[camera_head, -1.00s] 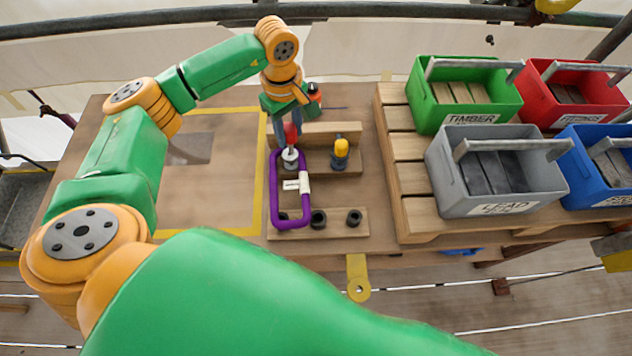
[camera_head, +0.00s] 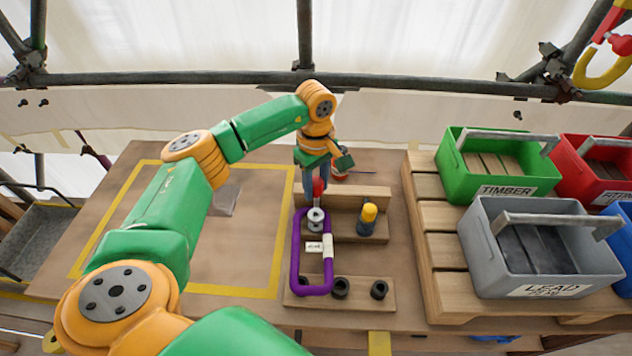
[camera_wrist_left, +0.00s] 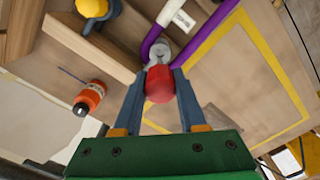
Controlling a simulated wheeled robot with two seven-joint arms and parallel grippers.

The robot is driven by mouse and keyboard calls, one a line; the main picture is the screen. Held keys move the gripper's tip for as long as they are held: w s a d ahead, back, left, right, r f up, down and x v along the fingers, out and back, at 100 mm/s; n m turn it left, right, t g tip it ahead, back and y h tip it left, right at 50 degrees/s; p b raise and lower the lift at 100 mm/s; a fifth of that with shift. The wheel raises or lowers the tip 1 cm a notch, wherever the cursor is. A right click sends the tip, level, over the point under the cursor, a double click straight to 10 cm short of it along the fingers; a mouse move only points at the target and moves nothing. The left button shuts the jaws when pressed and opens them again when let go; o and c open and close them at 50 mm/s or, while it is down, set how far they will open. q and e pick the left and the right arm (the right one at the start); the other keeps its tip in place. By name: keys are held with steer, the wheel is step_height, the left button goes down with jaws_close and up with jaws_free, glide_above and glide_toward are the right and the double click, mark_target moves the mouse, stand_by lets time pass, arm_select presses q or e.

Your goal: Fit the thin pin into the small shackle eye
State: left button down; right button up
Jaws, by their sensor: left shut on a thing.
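My left gripper (camera_head: 319,178) is shut on the red head of a pin (camera_head: 318,190). The red head also shows between the fingers in the left wrist view (camera_wrist_left: 159,86). Below the head is a grey metal part (camera_head: 316,220), at the far end of a purple loop (camera_head: 297,252) with a white label. Whether the pin sits in an eye there cannot be told. A yellow-headed pin (camera_head: 369,212) stands in the wooden stepped block to the right. Several dark rings, one of them here (camera_head: 340,288), sit on the near wooden strip. My right gripper is not in view.
Green (camera_head: 456,175), grey (camera_head: 480,262) and red (camera_head: 567,160) crates stand on a pallet at the right. A yellow-taped rectangle (camera_head: 278,245) with mostly free room lies to the left.

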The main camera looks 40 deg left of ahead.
arm_select(q)
step_height(320, 180, down, 2)
steer(key=shift+f+b, duration=0.1)
steer(key=shift+b, duration=0.4)
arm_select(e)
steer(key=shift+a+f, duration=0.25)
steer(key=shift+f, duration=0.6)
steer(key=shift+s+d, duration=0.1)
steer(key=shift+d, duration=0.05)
arm_select(q)
steer(key=shift+f+b, duration=2.65)
steer(key=shift+f, duration=0.5)
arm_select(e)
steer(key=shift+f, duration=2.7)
arm_select(q)
steer(key=shift+c, duration=2)
jaws_free()
